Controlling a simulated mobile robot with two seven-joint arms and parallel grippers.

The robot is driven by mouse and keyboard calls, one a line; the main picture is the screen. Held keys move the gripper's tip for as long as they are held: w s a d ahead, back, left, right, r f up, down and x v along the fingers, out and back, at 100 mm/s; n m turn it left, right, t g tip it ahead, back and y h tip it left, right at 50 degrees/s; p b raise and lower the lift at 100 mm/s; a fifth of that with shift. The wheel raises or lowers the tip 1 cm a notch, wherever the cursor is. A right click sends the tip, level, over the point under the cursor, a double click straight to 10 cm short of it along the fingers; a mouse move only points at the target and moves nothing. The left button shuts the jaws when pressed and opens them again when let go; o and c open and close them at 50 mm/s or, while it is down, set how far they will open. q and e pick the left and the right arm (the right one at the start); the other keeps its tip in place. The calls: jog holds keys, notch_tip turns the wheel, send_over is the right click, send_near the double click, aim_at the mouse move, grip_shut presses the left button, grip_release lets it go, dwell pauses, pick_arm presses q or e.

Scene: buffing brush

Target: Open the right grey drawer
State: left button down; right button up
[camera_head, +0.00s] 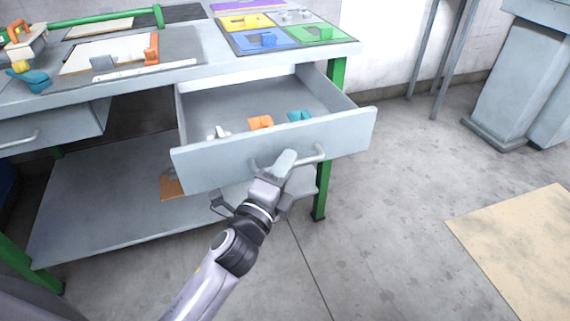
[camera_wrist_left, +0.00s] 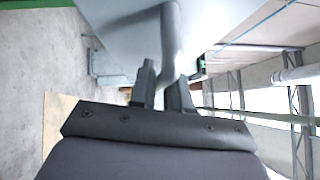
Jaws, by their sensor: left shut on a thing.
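The right grey drawer (camera_head: 210,168) is pulled out from under the workbench, and its inside shows. Its bar handle (camera_head: 320,153) runs along the front face. My left gripper (camera_head: 286,160) is at the handle and covers its middle. In the left wrist view the handle (camera_wrist_left: 171,35) passes between the two fingers of the gripper (camera_wrist_left: 163,88), which are shut on it. In the drawer lie a white part (camera_head: 218,132), an orange part (camera_head: 261,122) and a teal part (camera_head: 299,116). My right gripper is not in view.
The workbench top (camera_head: 200,70) carries coloured trays (camera_head: 262,40), boards and a green bar (camera_head: 105,17). The left grey drawer (camera_head: 50,125) looks shut. A lower shelf (camera_head: 100,215) and a green leg (camera_head: 320,195) are below. The floor to the right is clear up to a tan mat (camera_head: 520,250).

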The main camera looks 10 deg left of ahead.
pick_arm(q)
jog(key=c, duration=1.2)
grip_release()
jog(key=shift+s, duration=0.1)
jog(key=v, duration=0.7)
jog(key=shift+b, duration=0.35)
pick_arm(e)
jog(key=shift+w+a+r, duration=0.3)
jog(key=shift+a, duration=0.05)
pick_arm(q)
jog(key=shift+f, duration=0.1)
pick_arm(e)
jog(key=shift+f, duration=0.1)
